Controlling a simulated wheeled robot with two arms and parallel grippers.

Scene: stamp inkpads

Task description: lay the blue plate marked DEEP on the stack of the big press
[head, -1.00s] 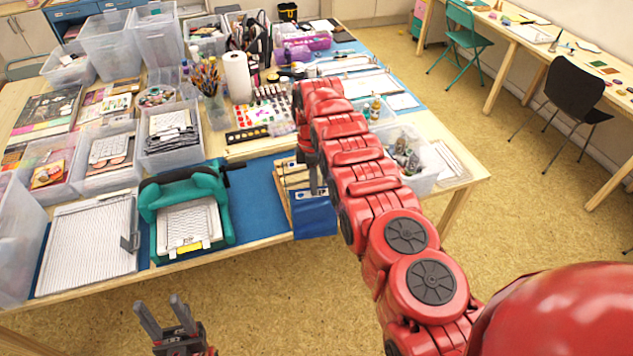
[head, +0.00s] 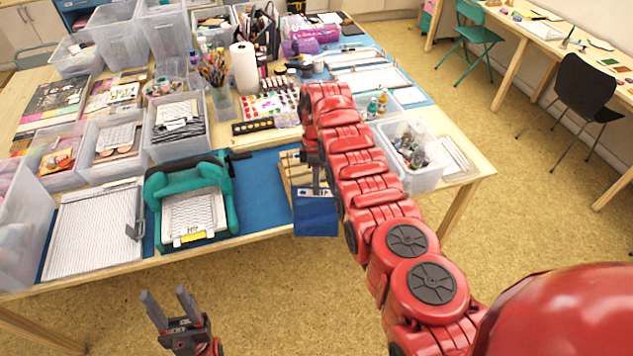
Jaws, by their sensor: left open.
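The blue plate (head: 316,218) with a pale label, its lettering partly covered, stands at the front of a wooden rack (head: 285,172) near the table's front edge. My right gripper (head: 317,188) points down at the plate's top edge, over the label. Its fingers overlap the plate, and I cannot tell whether they grip it. The teal big press (head: 158,200) stands to the left of the rack. Its stack (head: 194,213) of pale patterned plates with a yellow tab lies on its bed. My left gripper (head: 166,294) is open and empty, low in front of the table.
A blue mat (head: 262,205) lies bare between press and rack. A white scored board (head: 92,232) lies left of the press. Clear bins (head: 178,135) stand behind it. A clear bin with bottles (head: 415,165) stands right of my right arm.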

